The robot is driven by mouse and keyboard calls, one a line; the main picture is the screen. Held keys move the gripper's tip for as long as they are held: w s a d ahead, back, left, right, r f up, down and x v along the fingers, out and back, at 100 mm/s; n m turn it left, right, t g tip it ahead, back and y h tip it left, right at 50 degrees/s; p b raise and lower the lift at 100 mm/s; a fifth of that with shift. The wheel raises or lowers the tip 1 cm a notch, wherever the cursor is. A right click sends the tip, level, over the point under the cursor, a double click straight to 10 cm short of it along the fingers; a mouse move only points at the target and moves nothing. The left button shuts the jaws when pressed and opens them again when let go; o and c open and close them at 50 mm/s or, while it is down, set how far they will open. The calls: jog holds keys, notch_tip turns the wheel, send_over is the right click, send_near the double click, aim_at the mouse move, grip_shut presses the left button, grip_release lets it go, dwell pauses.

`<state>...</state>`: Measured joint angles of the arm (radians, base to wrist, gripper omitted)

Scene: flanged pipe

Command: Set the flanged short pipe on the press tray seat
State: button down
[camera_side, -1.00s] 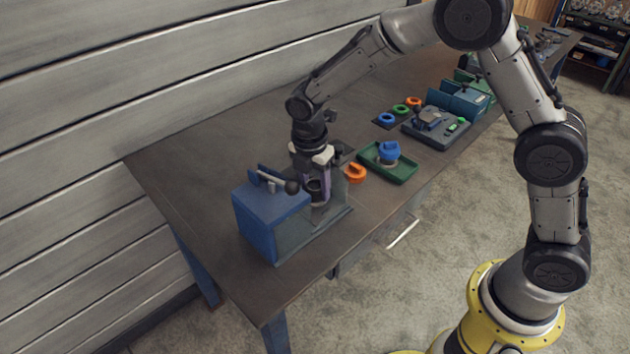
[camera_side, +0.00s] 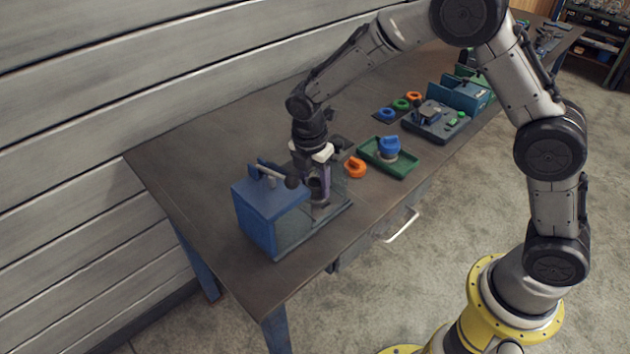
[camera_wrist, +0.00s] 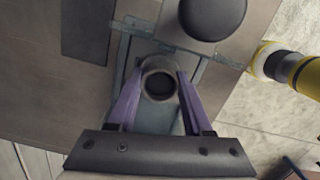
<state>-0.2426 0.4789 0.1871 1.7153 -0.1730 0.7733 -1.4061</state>
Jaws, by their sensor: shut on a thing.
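My gripper (camera_side: 318,192) points down over the press base and is shut on the flanged short pipe (camera_side: 315,186). In the wrist view, the dark grey pipe (camera_wrist: 143,74) stands between the two purple fingers (camera_wrist: 158,98), and I look into its round open top. The pipe appears upright over the grey press tray (camera_wrist: 152,122). The fingers and pipe hide the seat, so I cannot tell whether the pipe touches it. The blue press (camera_side: 268,212) stands just left of my gripper, with a lever ending in a black knob (camera_side: 292,182).
The black knob also shows close by in the wrist view (camera_wrist: 212,14). Right of my gripper are an orange part (camera_side: 355,168) and a green tray (camera_side: 402,168) with a blue part (camera_side: 389,147). Coloured rings and a fixture stand farther back. The table is clear behind the press.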

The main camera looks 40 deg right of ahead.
aim_at(315, 182)
jog(key=shift+f, duration=0.1)
dwell(0.3)
grip_release()
dwell(0.4)
jog(key=shift+r, duration=3.5)
